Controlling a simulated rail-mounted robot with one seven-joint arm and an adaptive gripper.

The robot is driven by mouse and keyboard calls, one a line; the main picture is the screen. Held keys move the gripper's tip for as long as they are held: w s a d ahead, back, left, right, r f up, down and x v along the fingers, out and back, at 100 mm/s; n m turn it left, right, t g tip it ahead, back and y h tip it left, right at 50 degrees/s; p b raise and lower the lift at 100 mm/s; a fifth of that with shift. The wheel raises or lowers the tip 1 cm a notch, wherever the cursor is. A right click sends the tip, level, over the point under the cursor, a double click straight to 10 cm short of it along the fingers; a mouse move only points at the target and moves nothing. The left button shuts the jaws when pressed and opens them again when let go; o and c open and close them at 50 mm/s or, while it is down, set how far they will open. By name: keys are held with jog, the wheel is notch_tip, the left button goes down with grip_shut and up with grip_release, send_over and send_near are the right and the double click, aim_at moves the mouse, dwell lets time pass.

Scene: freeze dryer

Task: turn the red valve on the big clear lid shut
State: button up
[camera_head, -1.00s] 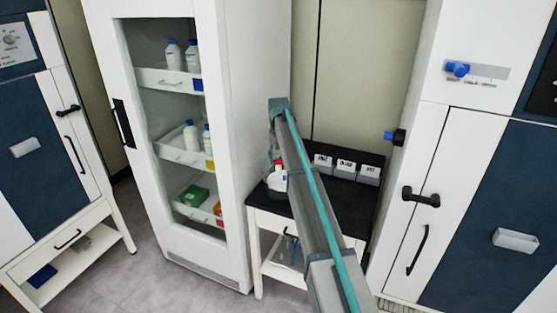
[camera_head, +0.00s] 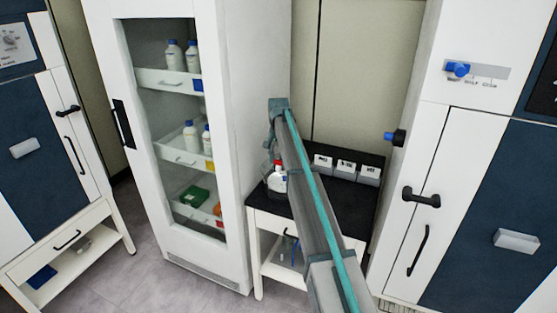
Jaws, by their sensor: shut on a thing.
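The red valve (camera_head: 278,163) shows as a small red patch above a pale, clear-looking lid or vessel (camera_head: 279,183) on the black-topped table. My arm reaches over the table from the lower right, and its end bends down there. My gripper (camera_head: 273,157) is small and partly hidden by my own arm. It is at the red valve and shut on it. The valve's angle is too small to read, and the right side of the lid is hidden behind my arm.
The black table (camera_head: 345,187) carries several grey labelled boxes (camera_head: 345,170) at the back right. A tall white glass-door cabinet (camera_head: 232,130) stands close on the left. A white and blue unit (camera_head: 425,150) with black handles stands on the right.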

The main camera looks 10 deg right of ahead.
aim_at(279, 161)
jog(key=o, duration=0.9)
jog(key=shift+r, duration=0.15)
notch_tip(279, 161, up, 12)
jog(key=shift+f, duration=0.1)
